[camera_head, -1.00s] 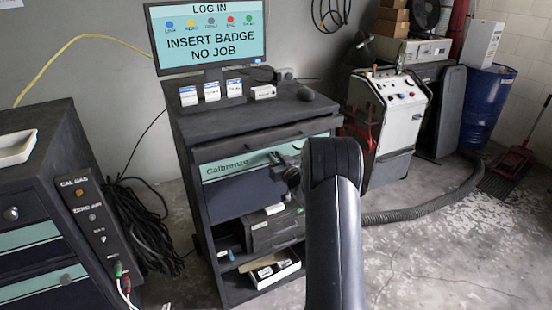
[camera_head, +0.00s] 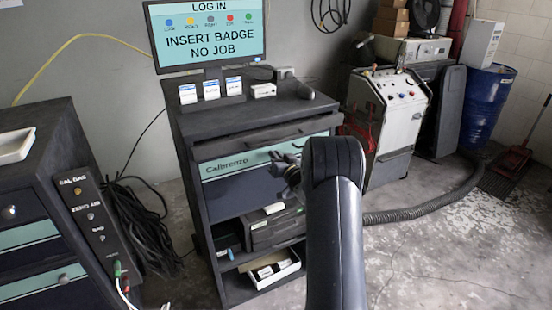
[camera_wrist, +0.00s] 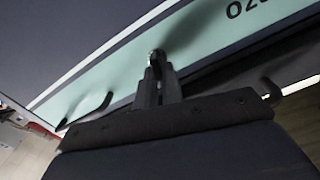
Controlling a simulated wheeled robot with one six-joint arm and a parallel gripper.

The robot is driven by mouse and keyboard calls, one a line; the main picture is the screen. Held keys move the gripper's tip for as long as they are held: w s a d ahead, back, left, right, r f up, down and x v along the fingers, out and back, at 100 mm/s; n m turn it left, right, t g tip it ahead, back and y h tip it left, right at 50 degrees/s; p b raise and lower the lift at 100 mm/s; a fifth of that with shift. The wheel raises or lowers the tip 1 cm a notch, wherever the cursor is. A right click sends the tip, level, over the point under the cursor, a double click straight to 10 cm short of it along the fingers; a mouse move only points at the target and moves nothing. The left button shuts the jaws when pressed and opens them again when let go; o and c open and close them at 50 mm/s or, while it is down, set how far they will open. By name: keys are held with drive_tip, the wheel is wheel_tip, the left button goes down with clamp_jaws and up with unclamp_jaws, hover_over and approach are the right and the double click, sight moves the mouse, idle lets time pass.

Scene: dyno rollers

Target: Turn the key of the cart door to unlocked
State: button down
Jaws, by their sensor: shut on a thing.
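The cart (camera_head: 203,210) stands in the middle of the head view. Its front has a pale green band marked "Calbrenzo" (camera_head: 222,166) over a dark blue panel (camera_head: 240,197). In the wrist view the green band (camera_wrist: 125,80) runs diagonally behind my gripper (camera_wrist: 157,72). My gripper is shut on a small dark rounded piece, seemingly the key (camera_wrist: 157,56), in front of the band. In the head view my gripper is mostly hidden behind my arm, at the right of the cart front, and the key cannot be made out. The key's angle is unclear.
A dark handle bar (camera_head: 255,143) crosses the cart's upper front. The cart's lower shelves are open and hold a dark case (camera_head: 272,228) and a white tray (camera_head: 275,273). A second cabinet (camera_head: 40,220) stands left. A hose (camera_head: 430,208) lies on the floor at right.

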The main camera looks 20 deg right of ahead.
drive_tip(key=shift+d+f+m+p, duration=0.15)
drive_tip(key=shift+m+p, duration=0.15)
drive_tip(key=shift+m, duration=2.25)
drive_tip(key=shift+d+f+m+p, duration=0.15)
drive_tip(key=shift+f+m+p, duration=0.1)
drive_tip(key=shift+m, duration=2.25)
drive_tip(key=shift+d+f+m+p, duration=0.15)
drive_tip(key=shift+m+p, duration=0.15)
drive_tip(key=shift+m, duration=2.25)
drive_tip(key=c, duration=1.5)
unclamp_jaws()
drive_tip(key=shift+c, duration=0.2)
drive_tip(key=s+b, duration=0.2)
drive_tip(key=s, duration=0.8)
drive_tip(key=shift+s+d, duration=0.15)
drive_tip(key=shift+s, duration=0.2)
